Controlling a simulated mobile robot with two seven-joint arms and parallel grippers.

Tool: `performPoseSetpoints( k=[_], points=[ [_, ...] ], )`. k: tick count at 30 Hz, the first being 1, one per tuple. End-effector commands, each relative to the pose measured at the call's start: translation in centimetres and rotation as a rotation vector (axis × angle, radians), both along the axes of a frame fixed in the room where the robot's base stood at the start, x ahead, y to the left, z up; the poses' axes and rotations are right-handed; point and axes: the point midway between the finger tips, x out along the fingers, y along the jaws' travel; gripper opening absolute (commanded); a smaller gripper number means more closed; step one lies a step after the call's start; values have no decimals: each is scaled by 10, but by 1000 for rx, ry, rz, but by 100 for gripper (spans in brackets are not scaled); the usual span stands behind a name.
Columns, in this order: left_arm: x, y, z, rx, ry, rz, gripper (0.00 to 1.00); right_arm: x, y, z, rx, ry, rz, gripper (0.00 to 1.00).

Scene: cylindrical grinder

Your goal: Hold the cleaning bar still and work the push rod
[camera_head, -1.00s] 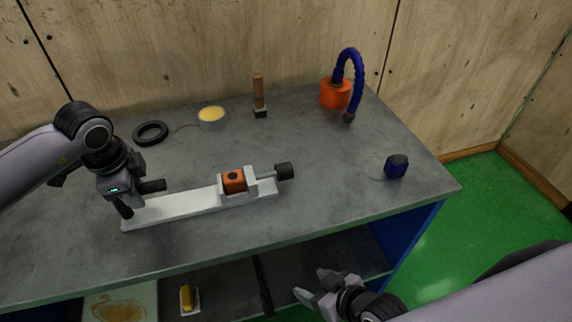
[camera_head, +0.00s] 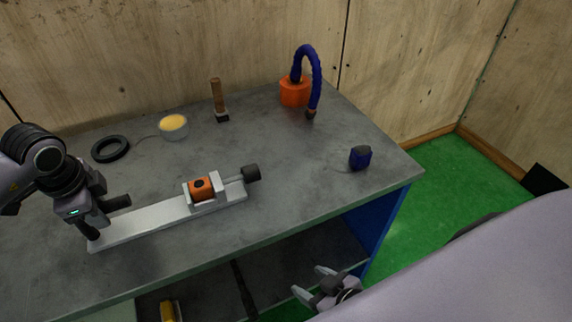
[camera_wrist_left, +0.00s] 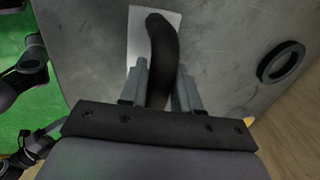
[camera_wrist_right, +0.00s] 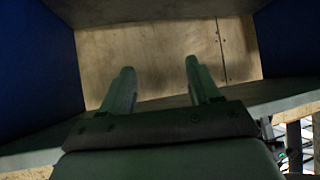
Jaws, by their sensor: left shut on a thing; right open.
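The cleaning bar (camera_head: 145,225), a long white bar, lies on the grey bench with an orange block (camera_head: 201,188) in a white holder at its right end. The push rod (camera_head: 250,172), a thin grey rod with a black knob, sticks out to the right of the holder. My left gripper (camera_head: 103,214) is at the bar's left end, shut on its black handle. In the left wrist view the curved black handle (camera_wrist_left: 161,45) sits between the fingers. My right gripper (camera_head: 318,290) is open and empty, low beyond the bench's front edge, away from the push rod.
Behind the bar are a black ring (camera_head: 110,149), a round tin with yellow contents (camera_head: 173,127), a wooden-handled brush (camera_head: 219,100) and an orange pot with a blue hose (camera_head: 296,92). A dark blue block (camera_head: 360,157) sits near the right edge. An open shelf lies below.

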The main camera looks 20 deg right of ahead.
Motion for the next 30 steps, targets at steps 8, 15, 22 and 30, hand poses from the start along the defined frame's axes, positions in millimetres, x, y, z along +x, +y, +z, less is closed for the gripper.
performPoseSetpoints(
  k=[8,15,22,30],
  points=[
    [0,0,1,-1,-1,1,0,34,79,24,21,34,327,62],
    [0,0,1,-1,-1,1,0,31,147,54,-13,47,753,62],
    [0,0,1,-1,-1,1,0,29,193,114,-81,-150,1168,62],
    [0,0,1,-1,-1,1,0,55,194,162,-440,-441,1553,62]
  ],
)
